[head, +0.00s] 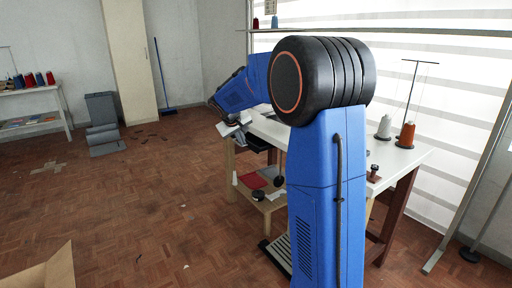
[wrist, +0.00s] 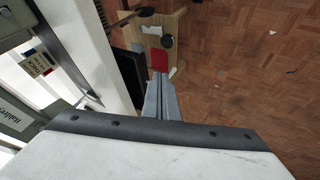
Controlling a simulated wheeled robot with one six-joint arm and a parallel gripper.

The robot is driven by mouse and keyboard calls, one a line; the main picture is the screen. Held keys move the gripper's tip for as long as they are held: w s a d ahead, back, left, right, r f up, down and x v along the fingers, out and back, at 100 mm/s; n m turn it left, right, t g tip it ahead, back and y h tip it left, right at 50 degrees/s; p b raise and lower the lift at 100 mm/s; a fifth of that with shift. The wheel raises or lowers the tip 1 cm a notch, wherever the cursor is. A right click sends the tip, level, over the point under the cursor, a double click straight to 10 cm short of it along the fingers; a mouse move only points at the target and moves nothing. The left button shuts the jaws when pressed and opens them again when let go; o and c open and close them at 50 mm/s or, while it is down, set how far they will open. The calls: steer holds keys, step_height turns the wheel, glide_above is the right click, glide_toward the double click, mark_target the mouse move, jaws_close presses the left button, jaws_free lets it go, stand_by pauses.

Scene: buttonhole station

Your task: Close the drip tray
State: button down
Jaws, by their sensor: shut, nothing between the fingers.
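A black tray, which looks like the drip tray (wrist: 127,72), sticks out past the edge of the white tabletop in the wrist view. In the head view a dark part (head: 257,143) shows below the table's left edge, partly behind my arm. My gripper (wrist: 160,80) is shut and empty, its grey fingers just right of the tray in the wrist view. I cannot tell whether they touch it. In the head view my gripper (head: 230,124) is small, at the table's left end.
The white table (head: 407,158) carries thread cones (head: 406,134) and, in the wrist view, a machine (wrist: 22,105). A low wooden shelf (wrist: 177,25) with a red piece (wrist: 160,60) and dark round items lies below. The parquet floor (head: 150,200) to the left is mostly open.

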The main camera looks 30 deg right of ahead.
mark_target(262, 148)
steer(key=shift+w+d+f, duration=0.7)
steer(key=shift+d+f, duration=0.6)
steer(key=shift+d, duration=0.15)
steer(key=shift+w+d+f, duration=0.65)
steer(key=shift+d+f, duration=0.7)
steer(key=shift+d, duration=0.05)
steer(key=shift+w+d+f, duration=0.7)
steer(key=shift+d+f, duration=0.6)
steer(key=shift+d, duration=0.15)
steer(key=shift+d, duration=0.1)
steer(key=d, duration=0.4)
steer(key=shift+w+d, duration=0.1)
steer(key=shift+d, duration=0.05)
